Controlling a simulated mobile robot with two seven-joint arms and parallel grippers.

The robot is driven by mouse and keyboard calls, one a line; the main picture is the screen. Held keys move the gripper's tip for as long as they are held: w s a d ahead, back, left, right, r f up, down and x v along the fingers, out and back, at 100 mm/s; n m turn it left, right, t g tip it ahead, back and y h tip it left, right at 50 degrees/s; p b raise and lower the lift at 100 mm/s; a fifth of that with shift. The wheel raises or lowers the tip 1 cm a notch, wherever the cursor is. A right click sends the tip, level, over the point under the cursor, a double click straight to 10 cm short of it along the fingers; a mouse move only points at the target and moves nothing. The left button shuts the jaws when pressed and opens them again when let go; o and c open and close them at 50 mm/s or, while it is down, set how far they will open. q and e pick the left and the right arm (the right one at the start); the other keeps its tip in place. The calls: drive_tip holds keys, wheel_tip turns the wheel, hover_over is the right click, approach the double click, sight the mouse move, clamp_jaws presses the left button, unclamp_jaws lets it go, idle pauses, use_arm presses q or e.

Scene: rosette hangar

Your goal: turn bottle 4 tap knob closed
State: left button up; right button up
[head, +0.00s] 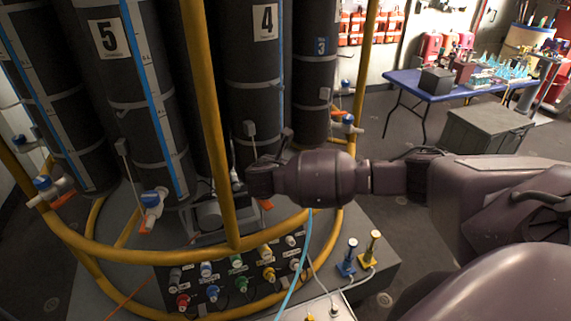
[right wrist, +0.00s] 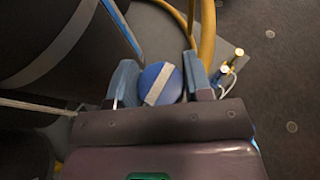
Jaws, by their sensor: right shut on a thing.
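Bottle 4 (head: 257,75) is a tall dark cylinder with a white "4" label, standing behind the yellow rail in the head view. My right arm reaches in from the right, and its gripper (head: 255,180) is at the foot of bottle 4. In the right wrist view the tap knob (right wrist: 161,84) is a round blue cap with a pale bar running diagonally across it. It sits between the two fingers of my right gripper (right wrist: 165,85), which is shut on it. In the head view my gripper hides the knob; a bit of orange shows below it. My left gripper is not in view.
Yellow rails (head: 212,110) curve around the bottles, one upright just left of my right gripper. A panel of coloured connectors (head: 237,273) lies below. Bottle 5 (head: 125,90) stands left and bottle 3 (head: 315,85) right. A blue table (head: 440,90) is at the back right.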

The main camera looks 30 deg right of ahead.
drive_tip(key=shift+r, duration=0.1)
idle(0.3)
drive_tip(key=o, duration=0.9)
drive_tip(key=b+v, duration=0.1)
drive_tip(key=v, duration=0.9)
drive_tip(key=shift+s+a, duration=0.2)
drive_tip(key=shift+a, duration=0.1)
